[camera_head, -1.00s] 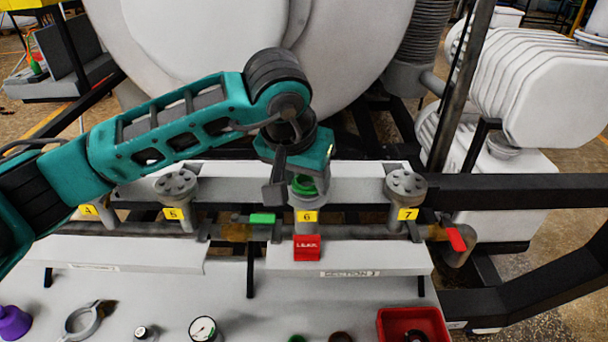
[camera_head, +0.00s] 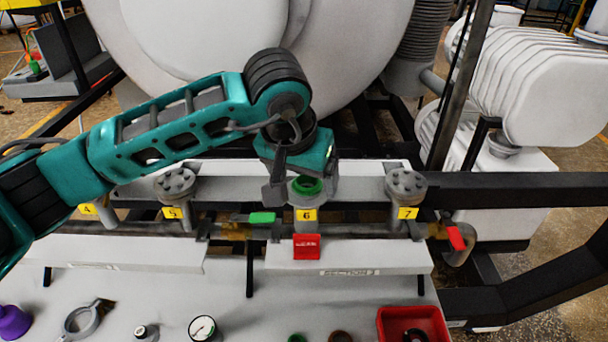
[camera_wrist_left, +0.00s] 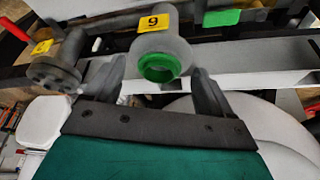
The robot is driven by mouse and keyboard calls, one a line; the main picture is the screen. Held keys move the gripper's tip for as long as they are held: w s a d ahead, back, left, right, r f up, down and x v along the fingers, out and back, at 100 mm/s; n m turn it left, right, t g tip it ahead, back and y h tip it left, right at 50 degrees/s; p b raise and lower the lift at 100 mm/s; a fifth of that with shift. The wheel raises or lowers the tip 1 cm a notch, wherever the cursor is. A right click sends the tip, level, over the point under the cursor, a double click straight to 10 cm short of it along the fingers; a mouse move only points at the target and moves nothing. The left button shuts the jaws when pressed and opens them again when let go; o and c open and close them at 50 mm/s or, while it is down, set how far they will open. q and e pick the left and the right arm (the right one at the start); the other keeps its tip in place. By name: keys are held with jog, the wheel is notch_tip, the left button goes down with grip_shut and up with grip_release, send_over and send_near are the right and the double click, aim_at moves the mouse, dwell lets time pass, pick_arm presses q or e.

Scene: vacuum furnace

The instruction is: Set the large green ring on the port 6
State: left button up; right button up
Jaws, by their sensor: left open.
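The large green ring (camera_head: 307,185) lies on top of port 6 (camera_head: 306,213), the grey flanged pipe with the yellow 6 label. In the left wrist view the green ring (camera_wrist_left: 160,66) sits at the port's round mouth, looking seated there. My left gripper (camera_head: 290,188) is at port 6, pointing down from above. In the left wrist view its two dark fingers (camera_wrist_left: 160,88) stand apart on either side of the port mouth, with nothing held between them. My right gripper is not in view.
Capped ports 5 (camera_head: 175,184) and 7 (camera_head: 405,186) stand on either side. A red sign (camera_head: 306,247) is in front of port 6. A green valve handle (camera_head: 262,218) is to its left. A red bin (camera_head: 412,325), gauge (camera_head: 203,328) and clamp (camera_head: 82,320) lie on the front bench.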

pick_arm(q)
jog(key=p+v, duration=0.4)
jog(key=v, duration=0.9)
jog(key=shift+p, duration=0.3)
jog(key=shift+s+f, duration=0.15)
jog(key=shift+s, duration=0.05)
